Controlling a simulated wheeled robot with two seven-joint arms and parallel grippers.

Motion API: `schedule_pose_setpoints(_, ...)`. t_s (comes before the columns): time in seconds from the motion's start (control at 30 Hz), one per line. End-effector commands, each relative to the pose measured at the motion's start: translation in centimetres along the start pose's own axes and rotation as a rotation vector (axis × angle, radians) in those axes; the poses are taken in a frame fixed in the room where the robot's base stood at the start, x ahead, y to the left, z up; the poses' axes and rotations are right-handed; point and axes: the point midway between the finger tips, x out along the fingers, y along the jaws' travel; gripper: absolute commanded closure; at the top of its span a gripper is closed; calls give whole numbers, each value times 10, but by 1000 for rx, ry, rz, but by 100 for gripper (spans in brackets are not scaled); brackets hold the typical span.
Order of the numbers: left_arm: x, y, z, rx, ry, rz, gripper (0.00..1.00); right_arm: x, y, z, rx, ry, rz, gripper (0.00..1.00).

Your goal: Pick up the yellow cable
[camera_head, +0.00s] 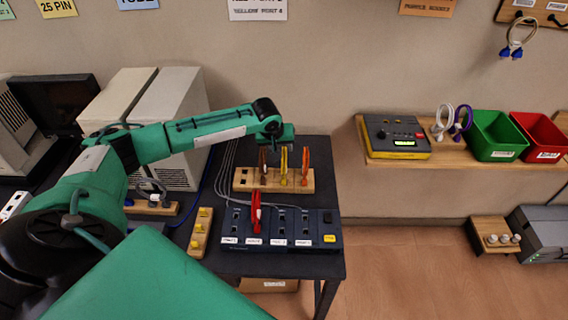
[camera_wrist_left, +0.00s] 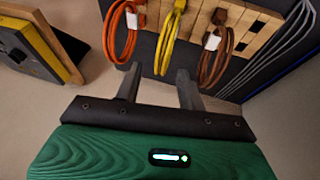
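The yellow cable (camera_head: 284,166) hangs in a loop on a wooden holder (camera_head: 242,184) at the back of the dark table, between a brown cable (camera_head: 263,160) and an orange cable (camera_head: 305,165). In the left wrist view, the yellow cable (camera_wrist_left: 170,40) shows just beyond the gap between my fingers. My left gripper (camera_wrist_left: 158,82) is open and empty. In the head view, my left gripper (camera_head: 286,143) is just above the holder, and its fingers are hard to make out. My right gripper is not in view.
The orange cable (camera_wrist_left: 124,35) and brown cable (camera_wrist_left: 217,50) hang close on either side. A blue port panel (camera_head: 315,222) with a red cable (camera_head: 256,212) stands in front of the holder. Grey wires (camera_head: 225,165) run along the left. A shelf with bins (camera_head: 495,136) is at the right.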

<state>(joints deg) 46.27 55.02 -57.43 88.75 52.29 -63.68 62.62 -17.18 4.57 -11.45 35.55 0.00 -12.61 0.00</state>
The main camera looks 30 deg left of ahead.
Motion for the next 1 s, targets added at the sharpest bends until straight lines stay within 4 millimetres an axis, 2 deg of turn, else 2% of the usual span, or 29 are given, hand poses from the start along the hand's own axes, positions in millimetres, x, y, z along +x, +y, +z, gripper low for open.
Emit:
schedule_pose_setpoints(0.27,27,-1,-2,-1,-1,-2,60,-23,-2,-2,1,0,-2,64)
schedule_pose_setpoints(0.4,44,-2,0,-1,-1,-1,60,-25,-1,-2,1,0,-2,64)
schedule_pose_setpoints(0.73,51,-2,0,1,0,-1,60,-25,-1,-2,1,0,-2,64)
schedule_pose_setpoints(0.77,51,-2,0,1,0,-1,64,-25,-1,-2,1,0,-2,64)
schedule_pose_setpoints(0.93,51,-2,0,0,0,-1,98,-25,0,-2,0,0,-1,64)
schedule_pose_setpoints(1.0,51,-2,0,0,0,-1,100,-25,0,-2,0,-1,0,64)
